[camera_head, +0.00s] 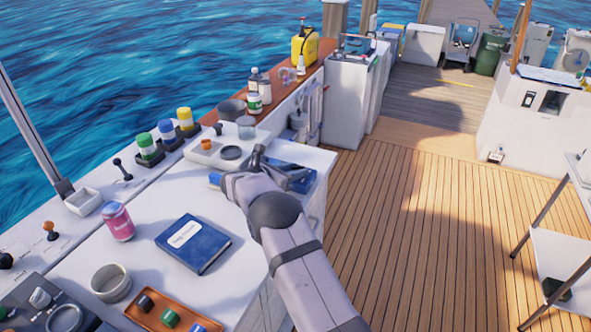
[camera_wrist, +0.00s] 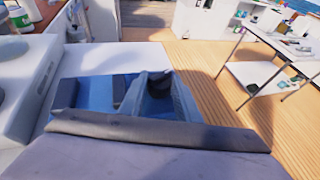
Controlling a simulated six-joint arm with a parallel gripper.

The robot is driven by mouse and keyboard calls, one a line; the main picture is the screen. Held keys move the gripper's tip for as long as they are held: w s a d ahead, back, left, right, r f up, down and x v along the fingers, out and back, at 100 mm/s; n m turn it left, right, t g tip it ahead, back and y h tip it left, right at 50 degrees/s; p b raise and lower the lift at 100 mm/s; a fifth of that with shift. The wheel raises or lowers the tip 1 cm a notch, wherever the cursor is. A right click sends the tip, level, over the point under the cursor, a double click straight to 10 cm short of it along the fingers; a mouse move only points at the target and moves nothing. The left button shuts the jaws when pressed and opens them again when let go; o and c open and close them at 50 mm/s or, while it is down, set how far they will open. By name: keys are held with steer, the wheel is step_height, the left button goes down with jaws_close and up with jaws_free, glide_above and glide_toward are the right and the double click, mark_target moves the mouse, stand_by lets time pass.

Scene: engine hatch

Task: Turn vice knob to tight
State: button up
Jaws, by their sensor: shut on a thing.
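The vice is a blue block (camera_wrist: 92,93) on the white bench top, mostly hidden behind my gripper. In the head view a small blue part (camera_head: 215,179) shows left of my gripper (camera_head: 257,158), at the far end of the bench. In the wrist view my gripper (camera_wrist: 160,85) is shut on a dark round piece that looks like the vice knob (camera_wrist: 159,87). The knob's marking and its turned position cannot be made out.
A blue book (camera_head: 193,243), pink can (camera_head: 118,221) and orange tray (camera_head: 165,315) are nearer.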

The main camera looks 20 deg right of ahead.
steer(key=shift+w+r+m+g+h, duration=0.15)
steer(key=shift+m+g+h, duration=0.15)
steer(key=shift+m+g, duration=0.35)
steer(key=o, duration=1)
steer(key=shift+o, duration=0.2)
steer(key=shift+a, duration=0.1)
steer(key=shift+b+v, duration=1.15)
steer(key=shift+v, duration=2.45)
